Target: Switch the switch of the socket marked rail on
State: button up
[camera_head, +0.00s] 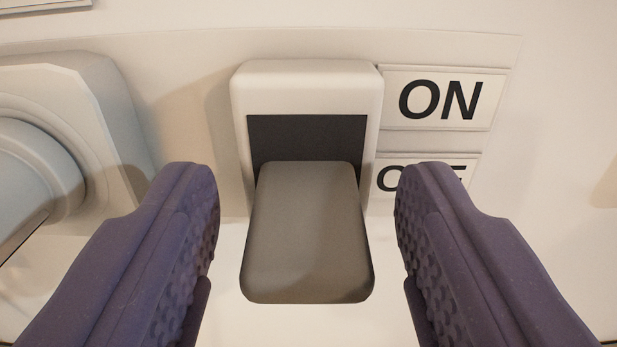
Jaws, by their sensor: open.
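The switch has a cream frame (307,85) on a pale panel. Its dark slot (305,137) shows in the upper part of the frame. A grey-brown lever (307,235) covers the lower part and sticks out toward me, at the level of the OFF label (384,181). The ON label (440,99) is to the right of the slot, above OFF. My gripper (306,190) is open, with one purple finger on each side of the lever and a visible gap on both sides. The word rail is not in view.
A rounded pale housing with a round part (35,170) stands on the panel at the left, close to my left finger. The panel (560,120) is mostly bare at the right. A small plate edge (40,5) shows at the top left.

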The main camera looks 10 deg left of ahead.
jog(key=shift+c, duration=0.2)
jog(key=c, duration=1)
jog(key=shift+r+p, duration=0.4)
jog(key=shift+p, duration=0.7)
jog(key=shift+g+h+p, duration=0.3)
jog(key=shift+g+p, duration=0.3)
jog(key=shift+p, duration=0.3)
jog(key=shift+f, duration=0.15)
jog(key=o, duration=1)
jog(key=shift+o, duration=0.2)
jog(key=shift+s, duration=0.1)
